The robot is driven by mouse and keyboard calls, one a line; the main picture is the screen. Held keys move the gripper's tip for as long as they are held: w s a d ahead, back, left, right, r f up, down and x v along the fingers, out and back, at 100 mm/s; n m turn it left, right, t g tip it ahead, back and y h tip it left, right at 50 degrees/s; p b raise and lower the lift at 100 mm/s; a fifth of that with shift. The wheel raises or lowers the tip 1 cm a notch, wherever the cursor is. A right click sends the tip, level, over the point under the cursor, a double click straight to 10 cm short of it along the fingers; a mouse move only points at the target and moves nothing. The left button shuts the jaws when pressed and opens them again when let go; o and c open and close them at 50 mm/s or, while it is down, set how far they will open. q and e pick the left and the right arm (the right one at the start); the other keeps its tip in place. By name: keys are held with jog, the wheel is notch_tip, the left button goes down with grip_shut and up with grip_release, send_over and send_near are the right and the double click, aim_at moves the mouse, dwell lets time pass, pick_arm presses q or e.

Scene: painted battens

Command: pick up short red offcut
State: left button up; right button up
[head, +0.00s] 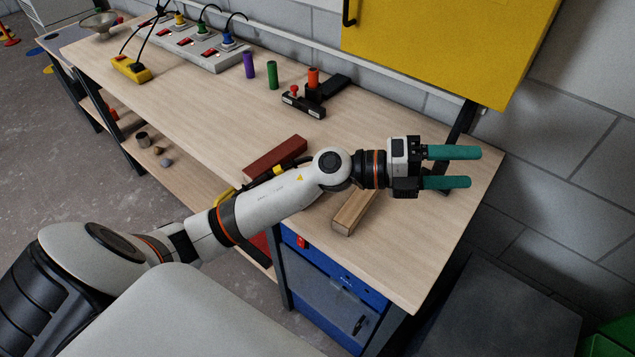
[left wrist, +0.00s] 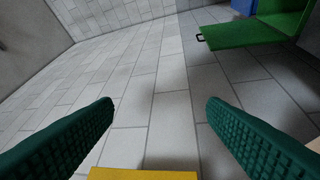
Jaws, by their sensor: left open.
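A dark red batten piece (head: 276,158) lies on the wooden workbench (head: 190,95), just behind the middle of my left arm. The arm comes close to its near side in the picture. My left gripper (head: 472,167) is open and empty, with its green fingers apart. It is over the right end of the bench, well to the right of the red piece, and points right toward the wall. In the left wrist view the open fingers (left wrist: 160,115) show only wall between them, and no red piece shows. My right gripper is not in view.
A plain wood batten (head: 355,210) lies partly under my left forearm. A yellow cabinet (head: 450,40) hangs over the bench's back right.

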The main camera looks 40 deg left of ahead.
pick_arm(q)
jog(key=w+a+f+m+g+y, duration=0.2)
jog(key=a+f+m+g+y, duration=0.45)
jog(key=f+y, duration=0.2)
jog(key=a+n+g+y, duration=0.2)
jog(key=a+y, duration=0.8)
jog(key=a, duration=1)
jog(key=f, duration=0.2)
jog(key=f+p, duration=0.1)
jog(key=f, duration=0.1)
jog(key=f+p, duration=0.1)
jog(key=f, duration=0.1)
jog(key=shift+w+a+f, duration=0.2)
jog(key=shift+w+a, duration=0.15)
jog(key=shift+a, duration=0.05)
jog(key=shift+f+p, duration=0.3)
jog(key=shift+f, duration=0.25)
jog(key=shift+d+f+p, duration=0.1)
jog(key=shift+f+p, duration=0.25)
jog(key=shift+f, duration=0.05)
jog(key=f, duration=0.1)
jog(key=f+p, duration=0.1)
jog(key=f, duration=0.1)
jog(key=shift+w+f, duration=0.25)
jog(key=shift+f, duration=0.4)
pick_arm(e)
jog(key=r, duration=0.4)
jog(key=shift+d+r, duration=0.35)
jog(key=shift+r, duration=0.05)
